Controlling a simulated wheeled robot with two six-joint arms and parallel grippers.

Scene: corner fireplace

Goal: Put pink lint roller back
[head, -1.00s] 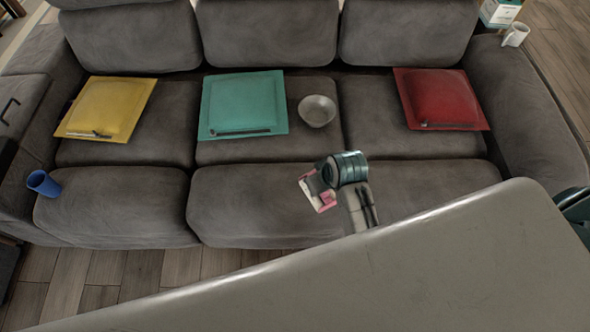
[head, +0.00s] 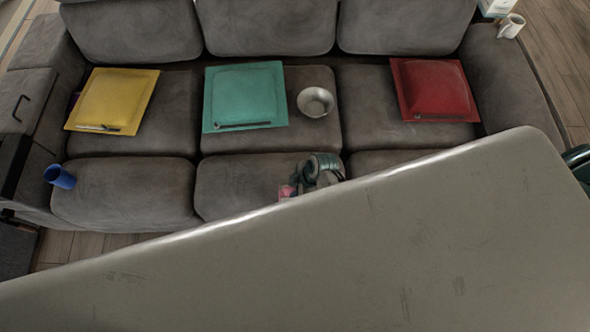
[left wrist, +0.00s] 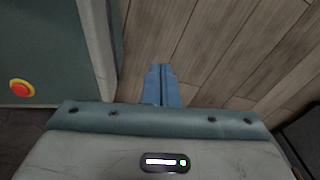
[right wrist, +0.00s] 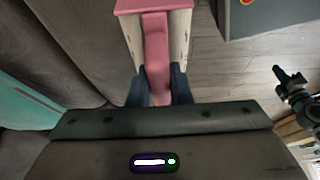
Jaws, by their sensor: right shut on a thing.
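The pink lint roller (right wrist: 155,48) is in the right wrist view, with a pink handle and pale sides. My right gripper (right wrist: 157,90) is shut on its handle. In the head view, a small part of the pink lint roller (head: 286,191) shows in front of the middle sofa seat, beside my right wrist. My own arm link hides the rest there. My left gripper (left wrist: 161,72) is in the left wrist view, its fingers together, empty, above the wooden floor. It is not visible in the head view.
A grey sofa (head: 130,190) carries yellow (head: 112,95), teal (head: 245,92) and red (head: 435,85) square items and a bowl (head: 315,102). A blue cup (head: 60,176) stands at the left seat's edge. A white mug (head: 510,25) is on the right armrest.

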